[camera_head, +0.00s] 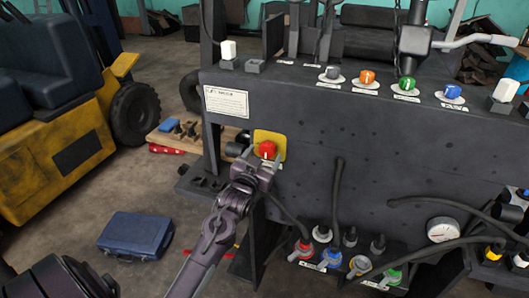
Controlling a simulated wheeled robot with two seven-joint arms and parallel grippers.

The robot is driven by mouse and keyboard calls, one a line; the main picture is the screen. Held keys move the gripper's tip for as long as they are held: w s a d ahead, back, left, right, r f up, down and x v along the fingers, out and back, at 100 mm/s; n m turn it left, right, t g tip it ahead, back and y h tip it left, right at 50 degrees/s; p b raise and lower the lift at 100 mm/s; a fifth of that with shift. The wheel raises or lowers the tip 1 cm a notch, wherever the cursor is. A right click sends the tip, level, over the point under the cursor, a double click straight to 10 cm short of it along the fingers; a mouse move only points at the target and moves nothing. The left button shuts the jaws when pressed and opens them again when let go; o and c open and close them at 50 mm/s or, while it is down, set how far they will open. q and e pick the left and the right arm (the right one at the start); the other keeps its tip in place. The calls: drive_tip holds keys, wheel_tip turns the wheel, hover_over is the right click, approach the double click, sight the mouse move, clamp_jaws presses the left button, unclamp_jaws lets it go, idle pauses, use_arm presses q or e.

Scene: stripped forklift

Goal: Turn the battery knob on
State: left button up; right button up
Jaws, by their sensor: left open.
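The red battery knob (267,149) sits on a yellow plate (277,138) at the left part of the dark forklift panel. My left gripper (262,162) is open, with its fingertips at the lower side of the red knob. I cannot tell whether the fingers touch it. The gripper hides the lower left of the plate and a little of the knob. My right gripper is not in view.
Grey, orange, green and blue knobs (367,78) stand along the panel's top edge. Several coloured connectors (331,256) and hoses sit below, with a gauge (442,229) at right. A blue case (136,235) lies on the floor, and a yellow forklift (60,150) stands at left.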

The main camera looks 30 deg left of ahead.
use_arm(q)
drive_tip(key=shift+w, duration=0.3)
drive_tip(key=c, duration=1)
